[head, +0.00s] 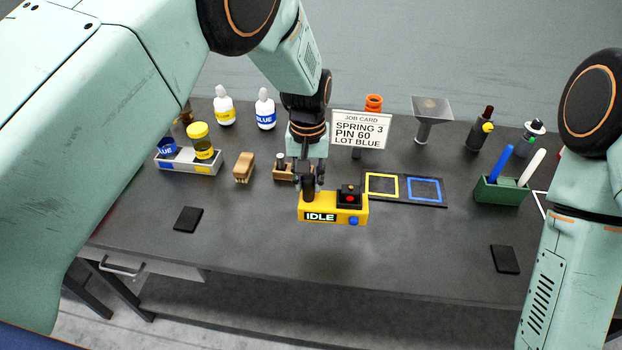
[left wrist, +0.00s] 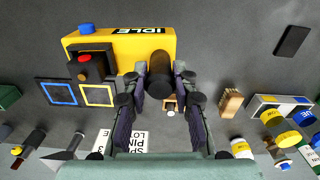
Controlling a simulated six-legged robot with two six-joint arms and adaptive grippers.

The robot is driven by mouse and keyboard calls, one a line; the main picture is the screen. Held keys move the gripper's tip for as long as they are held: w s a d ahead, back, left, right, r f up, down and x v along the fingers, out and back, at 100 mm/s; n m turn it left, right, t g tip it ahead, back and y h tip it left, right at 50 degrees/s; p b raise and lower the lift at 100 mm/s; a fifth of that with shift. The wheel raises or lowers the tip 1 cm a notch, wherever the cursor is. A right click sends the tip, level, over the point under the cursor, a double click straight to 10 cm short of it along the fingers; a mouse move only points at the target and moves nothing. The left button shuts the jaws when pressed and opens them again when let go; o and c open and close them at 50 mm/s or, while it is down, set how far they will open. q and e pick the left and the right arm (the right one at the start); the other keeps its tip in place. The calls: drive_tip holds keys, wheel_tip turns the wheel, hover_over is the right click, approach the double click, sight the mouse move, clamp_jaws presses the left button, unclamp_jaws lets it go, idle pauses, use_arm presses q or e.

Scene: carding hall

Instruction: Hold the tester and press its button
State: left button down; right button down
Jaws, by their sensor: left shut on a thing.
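The yellow tester (head: 333,208) shows the word IDLE on its front. It has a red button (head: 348,198) on a black block on top and a blue knob (head: 354,221) at its front right. My left gripper (head: 308,188) is shut on the tester's dark upright handle at its left end. In the left wrist view the fingers (left wrist: 160,82) close around this dark handle (left wrist: 159,72), with the tester (left wrist: 140,45) beyond and its red button (left wrist: 85,58) clear of the fingers. My right arm (head: 580,230) shows at the right, but its gripper is out of view.
A job card (head: 361,129) reads SPRING 3, PIN 60, LOT BLUE. A dark mat with yellow (head: 382,186) and blue squares (head: 426,190) lies right of the tester. A green pen holder (head: 500,190) stands farther right. Bottles and a tray (head: 188,163) stand left. The front middle is clear.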

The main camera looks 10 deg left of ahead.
sight(310, 203)
use_arm(q)
drive_tip(key=shift+w+f, duration=0.1)
drive_tip(key=shift+f, duration=0.2)
drive_tip(key=shift+w+d+f+b, duration=0.15)
drive_tip(key=shift+d+f+b, duration=0.05)
drive_tip(key=shift+f+b, duration=0.3)
drive_tip(key=shift+a+f+b, duration=0.15)
drive_tip(key=shift+f+b, duration=0.15)
drive_tip(key=shift+f, duration=0.2)
drive_tip(key=shift+f+b, duration=0.35)
drive_tip(key=shift+f, duration=0.25)
drive_tip(key=shift+f+b, duration=0.35)
drive_tip(key=shift+f, duration=0.2)
drive_tip(key=shift+f+b, duration=0.4)
drive_tip(key=shift+f, duration=0.2)
drive_tip(key=shift+f+b, duration=0.35)
drive_tip(key=shift+f, duration=0.15)
drive_tip(key=shift+f+b, duration=0.35)
drive_tip(key=shift+f, duration=0.25)
drive_tip(key=shift+f+b, duration=0.4)
drive_tip(key=shift+f, duration=0.5)
drive_tip(key=shift+s, duration=0.2)
